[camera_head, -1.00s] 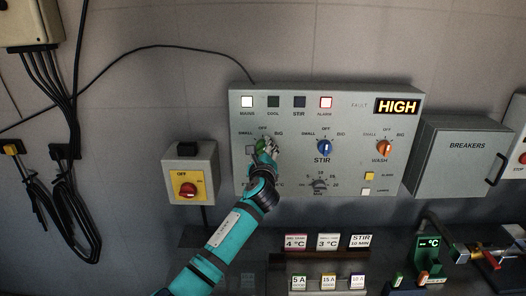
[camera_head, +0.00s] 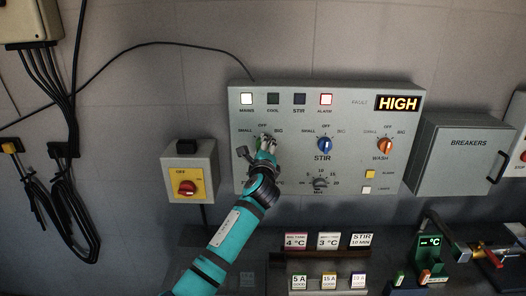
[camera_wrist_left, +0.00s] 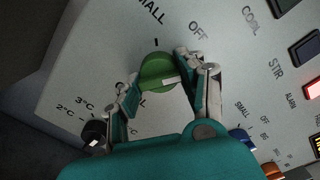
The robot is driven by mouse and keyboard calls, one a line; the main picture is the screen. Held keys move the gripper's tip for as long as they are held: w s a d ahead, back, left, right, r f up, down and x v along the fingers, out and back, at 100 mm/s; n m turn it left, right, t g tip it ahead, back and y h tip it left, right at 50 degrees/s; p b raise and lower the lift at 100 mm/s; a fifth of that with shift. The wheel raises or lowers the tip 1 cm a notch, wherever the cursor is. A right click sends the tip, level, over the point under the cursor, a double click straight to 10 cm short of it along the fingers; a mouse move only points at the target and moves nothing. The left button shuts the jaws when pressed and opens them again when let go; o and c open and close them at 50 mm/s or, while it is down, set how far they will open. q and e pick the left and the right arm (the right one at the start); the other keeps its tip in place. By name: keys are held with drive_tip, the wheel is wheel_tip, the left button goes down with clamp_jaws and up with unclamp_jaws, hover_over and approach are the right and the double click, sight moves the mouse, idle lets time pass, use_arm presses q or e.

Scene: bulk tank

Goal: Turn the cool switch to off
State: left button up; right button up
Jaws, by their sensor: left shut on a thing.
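The cool switch is a green round knob (camera_wrist_left: 157,68) with a white pointer bar, on the grey control panel (camera_head: 350,104). In the left wrist view, OFF and SMALL are printed above it. The pointer bar lies across its lower right; I cannot tell which label it marks. My left gripper (camera_wrist_left: 160,76) is shut on the knob, one finger on each side. In the head view, my left gripper (camera_head: 265,143) mostly hides the knob. The small COOL lamp (camera_head: 273,98) above looks dark. My right gripper is not in view.
A blue STIR knob (camera_head: 324,146) and an orange WASH knob (camera_head: 385,146) sit to the right on the panel. A black dial (camera_head: 319,183) is below STIR. The display (camera_head: 398,103) reads HIGH.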

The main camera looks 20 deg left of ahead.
use_arm(q)
drive_tip(key=n+b, duration=0.2)
drive_tip(key=n, duration=0.3)
drive_tip(key=shift+n, duration=0.3)
idle(0.4)
drive_tip(key=o, duration=1.2)
drive_tip(key=shift+c, duration=0.2)
drive_tip(key=v, duration=1.2)
